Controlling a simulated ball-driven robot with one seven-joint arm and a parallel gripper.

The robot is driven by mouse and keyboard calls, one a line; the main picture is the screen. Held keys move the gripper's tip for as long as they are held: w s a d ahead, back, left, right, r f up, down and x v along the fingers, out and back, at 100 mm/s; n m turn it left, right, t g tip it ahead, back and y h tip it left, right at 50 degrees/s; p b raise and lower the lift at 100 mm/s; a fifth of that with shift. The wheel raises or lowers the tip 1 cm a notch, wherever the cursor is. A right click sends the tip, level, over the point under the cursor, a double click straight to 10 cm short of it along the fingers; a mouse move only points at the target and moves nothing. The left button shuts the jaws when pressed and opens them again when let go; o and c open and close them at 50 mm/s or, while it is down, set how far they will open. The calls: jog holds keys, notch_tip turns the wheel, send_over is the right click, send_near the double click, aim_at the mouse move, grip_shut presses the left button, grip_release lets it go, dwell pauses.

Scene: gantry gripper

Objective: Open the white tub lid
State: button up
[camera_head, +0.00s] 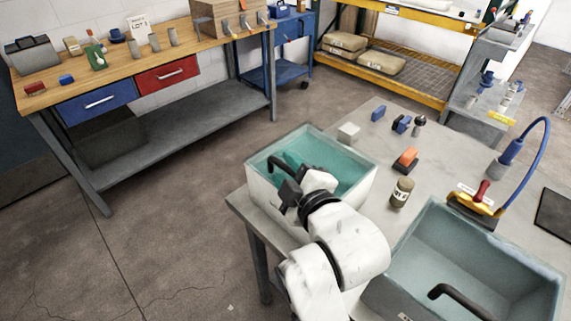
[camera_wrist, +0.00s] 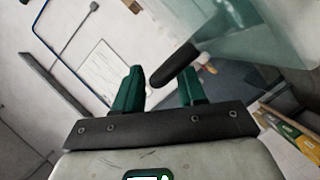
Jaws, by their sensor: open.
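The white tub (camera_head: 262,191) stands at the near left corner of the grey table, with a teal inside. A black curved handle (camera_head: 312,168) shows over its opening, partly behind my arm. In the wrist view a see-through panel (camera_wrist: 262,32) fills the upper right, and the rounded end of a black bar (camera_wrist: 174,66) reaches in front of the space between my fingertips. My gripper (camera_wrist: 163,76) is open, with its green fingers apart on either side of the bar's end. I cannot tell whether they touch it. My wrist hides part of the tub in the head view.
A grey-blue bin (camera_head: 400,270) with a black handle (camera_head: 465,300) stands to the right. Between them and behind lie a dark can (camera_head: 402,192), an orange-topped block (camera_head: 406,160), a white block (camera_head: 348,132) and a yellow tool (camera_head: 474,203). A wooden workbench (camera_head: 140,62) is at the back left.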

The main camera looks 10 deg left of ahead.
jog(key=shift+w+a+f, duration=0.15)
jog(key=shift+w+a, duration=0.25)
jog(key=shift+w, duration=0.2)
jog(key=shift+c, duration=0.2)
grip_shut()
